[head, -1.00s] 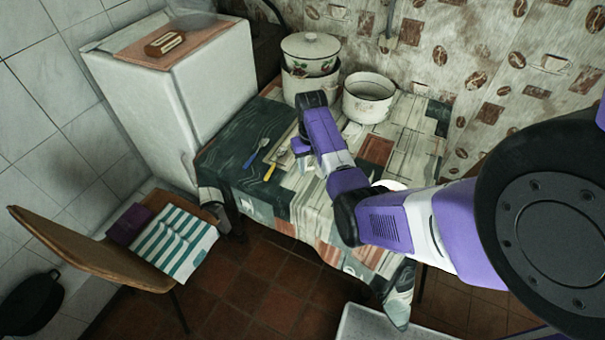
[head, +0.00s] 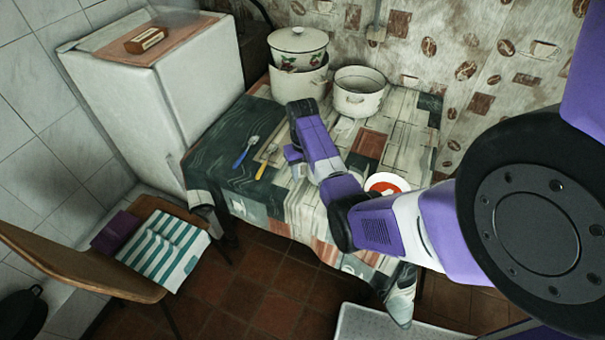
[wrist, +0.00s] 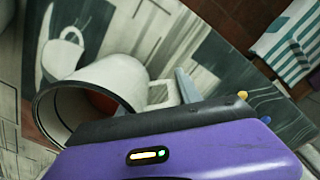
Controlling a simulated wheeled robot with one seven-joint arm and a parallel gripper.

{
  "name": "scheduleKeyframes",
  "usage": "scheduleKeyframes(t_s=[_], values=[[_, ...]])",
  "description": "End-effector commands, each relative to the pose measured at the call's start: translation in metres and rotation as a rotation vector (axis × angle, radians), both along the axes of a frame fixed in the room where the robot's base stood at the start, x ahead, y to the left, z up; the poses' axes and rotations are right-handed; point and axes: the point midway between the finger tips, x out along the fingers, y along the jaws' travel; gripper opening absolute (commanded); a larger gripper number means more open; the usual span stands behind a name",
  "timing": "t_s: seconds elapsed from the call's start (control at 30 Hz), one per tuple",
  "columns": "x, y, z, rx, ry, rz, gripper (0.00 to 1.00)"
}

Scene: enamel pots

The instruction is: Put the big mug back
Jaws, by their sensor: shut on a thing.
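In the wrist view the big mug (wrist: 105,85) is white with a dark rim, its mouth facing the lower left and its handle towards the upper right. My gripper (wrist: 165,100) is shut on it; a grey finger shows beside the handle, and the purple gripper body hides the mug's lower side. In the head view my gripper (head: 300,150) is over the table, and my own arm hides the mug. I cannot tell from these frames whether the mug touches the table.
The table (head: 225,165) has a patchwork cloth. A lidded pot (head: 298,50) and an open white pot (head: 358,92) stand at its back. A blue-handled utensil (head: 241,158) and a yellow-handled one (head: 262,170) lie left of my gripper. A red-and-white dish (head: 387,183) is right of my arm.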

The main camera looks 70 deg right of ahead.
Motion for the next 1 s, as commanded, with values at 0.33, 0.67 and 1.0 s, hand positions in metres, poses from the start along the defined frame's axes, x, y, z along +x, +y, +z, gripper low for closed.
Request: scheduleKeyframes(t_s=[0.33,0.67,1.0], values=[[0.0,0.0,-0.003,0.0,0.0,0.0,0.63],[0.001,0.0,0.005,-0.002,-0.001,0.0,0.63],[0.002,-0.001,0.069,-0.004,-0.003,0.001,0.63]])
